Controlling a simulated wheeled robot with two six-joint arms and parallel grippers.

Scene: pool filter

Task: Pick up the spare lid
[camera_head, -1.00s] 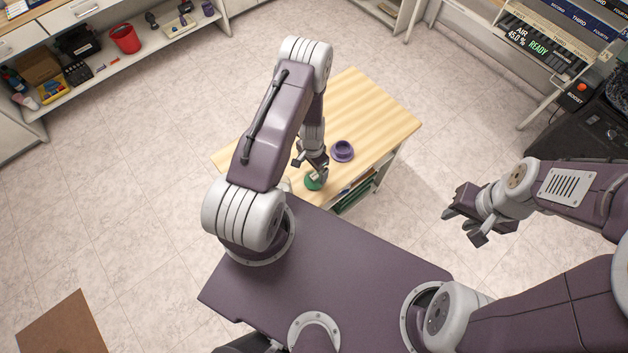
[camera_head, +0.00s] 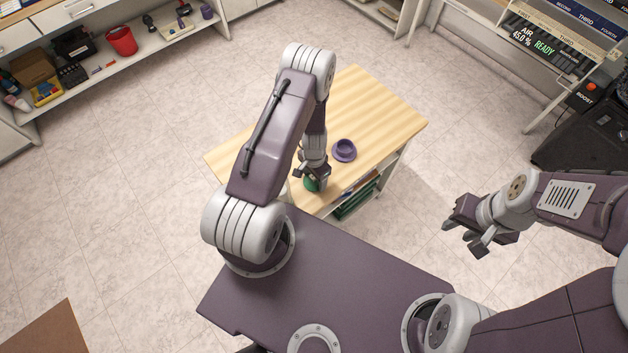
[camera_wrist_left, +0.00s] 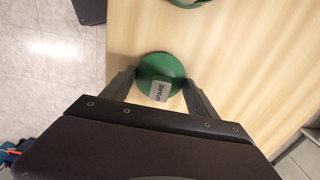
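The spare lid is a round green disc with a white "SPARE" label, and shows in the left wrist view (camera_wrist_left: 162,70). It is on the wooden table (camera_head: 375,110), near its front edge, and is partly hidden in the head view (camera_head: 312,185). My left gripper (camera_head: 312,177) is over it, pointing down. In the left wrist view its two fingers (camera_wrist_left: 160,84) are apart, one on each side of the lid, close to its rim. I see no clear grip on it. My right gripper (camera_head: 464,231) is open and empty over the floor, right of the table.
A purple round piece (camera_head: 344,150) stands on the table behind and right of the lid. A green rounded thing (camera_wrist_left: 188,2) is cut off at the top of the left wrist view. A shelf under the table holds green items (camera_head: 356,203). The table's right part is clear.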

